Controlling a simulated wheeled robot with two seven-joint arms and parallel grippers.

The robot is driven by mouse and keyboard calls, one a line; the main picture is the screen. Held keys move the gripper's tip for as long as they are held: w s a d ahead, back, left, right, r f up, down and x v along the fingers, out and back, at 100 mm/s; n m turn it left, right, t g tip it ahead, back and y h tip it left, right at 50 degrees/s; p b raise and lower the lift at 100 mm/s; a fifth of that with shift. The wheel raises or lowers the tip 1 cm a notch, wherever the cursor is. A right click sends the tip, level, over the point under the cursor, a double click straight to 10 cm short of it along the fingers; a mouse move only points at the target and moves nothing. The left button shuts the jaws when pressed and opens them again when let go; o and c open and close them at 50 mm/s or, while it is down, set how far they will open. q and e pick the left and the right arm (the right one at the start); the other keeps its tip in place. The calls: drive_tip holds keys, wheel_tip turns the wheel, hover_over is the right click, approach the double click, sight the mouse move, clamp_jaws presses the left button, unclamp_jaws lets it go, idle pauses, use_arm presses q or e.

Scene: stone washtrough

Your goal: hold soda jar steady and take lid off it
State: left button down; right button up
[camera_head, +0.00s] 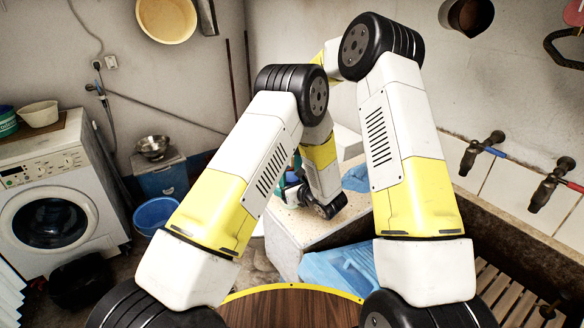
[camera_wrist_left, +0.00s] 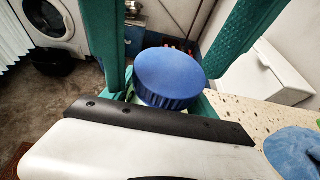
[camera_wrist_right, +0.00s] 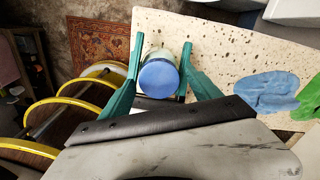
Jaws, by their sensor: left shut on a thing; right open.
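The soda jar (camera_wrist_right: 160,54) is upright, with a pale body. Its round blue lid (camera_wrist_left: 168,80) is on top; in the right wrist view the lid (camera_wrist_right: 159,77) faces the camera. My left gripper (camera_wrist_left: 171,102) is shut on the jar's body below the lid, its teal fingers mostly hidden. My right gripper (camera_wrist_right: 163,45) is open, its two teal fingers on either side of the lid; whether they touch it I cannot tell. In the head view the jar and fingers are mostly hidden behind my arms.
A speckled stone ledge (camera_wrist_right: 215,40) lies beside the jar. Blue cloth (camera_wrist_right: 265,92) and green cloth (camera_wrist_right: 308,98) lie on it. The head view shows a washing machine (camera_head: 50,215) at left, a blue basin (camera_head: 155,215), and wall taps (camera_head: 550,185) over the trough at right.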

drive_tip(key=c, duration=1.4)
drive_tip(key=o, duration=1.5)
drive_tip(key=shift+c, duration=0.2)
